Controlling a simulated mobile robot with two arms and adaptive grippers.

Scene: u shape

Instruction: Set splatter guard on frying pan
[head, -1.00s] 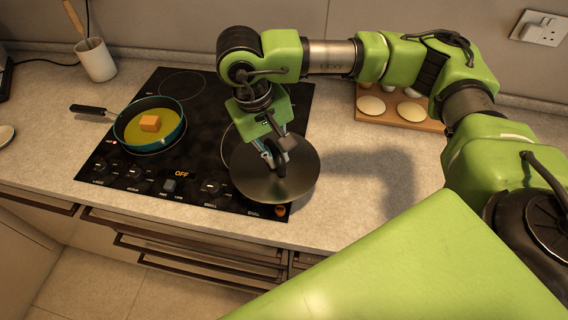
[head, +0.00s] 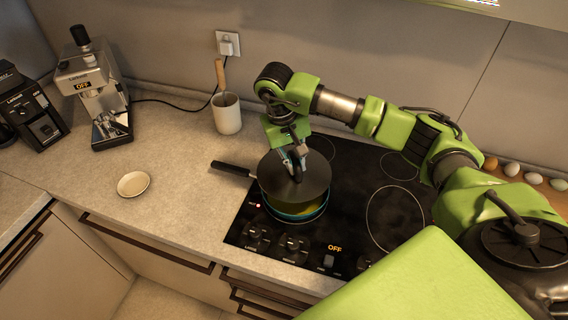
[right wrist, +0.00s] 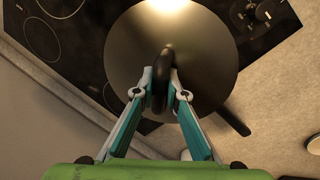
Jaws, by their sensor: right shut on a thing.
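The splatter guard (head: 312,178) is a dark round disc with a black handle on top. My right gripper (head: 292,160) is shut on that handle, and the right wrist view also shows the fingers (right wrist: 160,90) around it, with the disc (right wrist: 205,50) below. The guard is over the frying pan (head: 297,215), a teal-rimmed pan with yellow liquid at its front edge. The pan's black handle (head: 230,168) points to the left. The guard covers most of the pan; I cannot tell whether it touches the rim. My left gripper is not in view.
The pan stands on the black cooktop (head: 345,225). A white utensil crock (head: 227,115) stands behind left, a small pale dish (head: 133,184) lies on the counter, and a coffee machine (head: 100,95) is at far left. Several eggs (head: 511,169) are at right.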

